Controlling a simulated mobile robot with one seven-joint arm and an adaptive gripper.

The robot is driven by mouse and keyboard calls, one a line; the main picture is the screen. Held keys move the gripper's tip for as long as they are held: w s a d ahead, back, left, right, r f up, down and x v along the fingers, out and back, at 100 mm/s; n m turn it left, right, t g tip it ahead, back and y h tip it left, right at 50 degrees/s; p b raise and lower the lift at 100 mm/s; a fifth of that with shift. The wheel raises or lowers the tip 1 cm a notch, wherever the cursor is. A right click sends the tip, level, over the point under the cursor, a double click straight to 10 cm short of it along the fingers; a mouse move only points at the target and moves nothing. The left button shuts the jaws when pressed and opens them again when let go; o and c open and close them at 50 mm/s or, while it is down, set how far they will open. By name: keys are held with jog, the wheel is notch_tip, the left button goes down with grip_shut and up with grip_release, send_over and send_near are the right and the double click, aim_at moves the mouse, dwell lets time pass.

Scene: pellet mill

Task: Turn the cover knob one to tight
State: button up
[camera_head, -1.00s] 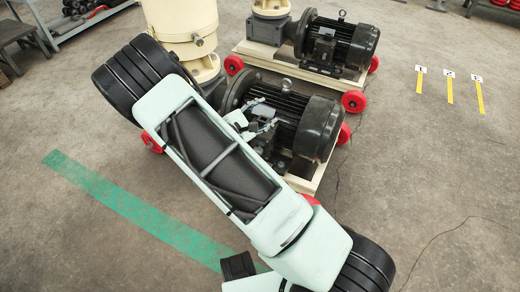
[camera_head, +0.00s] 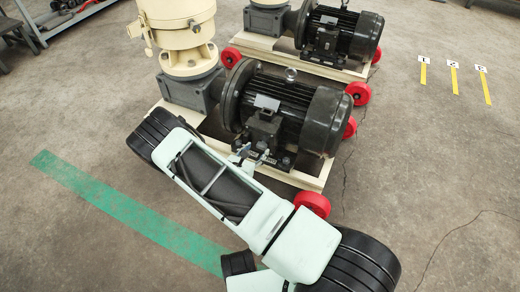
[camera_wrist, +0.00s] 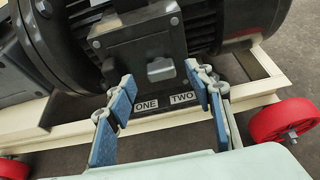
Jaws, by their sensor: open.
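In the head view my gripper (camera_head: 256,157) is just in front of the box.
The motor stands on a pale wooden base (camera_head: 290,176) with red wheels (camera_head: 312,204). A second motor (camera_head: 340,30) stands behind. A cream machine (camera_head: 178,30) rises at the left. Open floor lies to the right, with yellow number marks (camera_head: 454,80).

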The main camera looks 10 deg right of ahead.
aim_at(261, 146)
jog(key=shift+b+x, duration=0.5)
jog(key=shift+x, duration=1.5)
jog(key=shift+c, duration=0.7)
jog(key=c, duration=1)
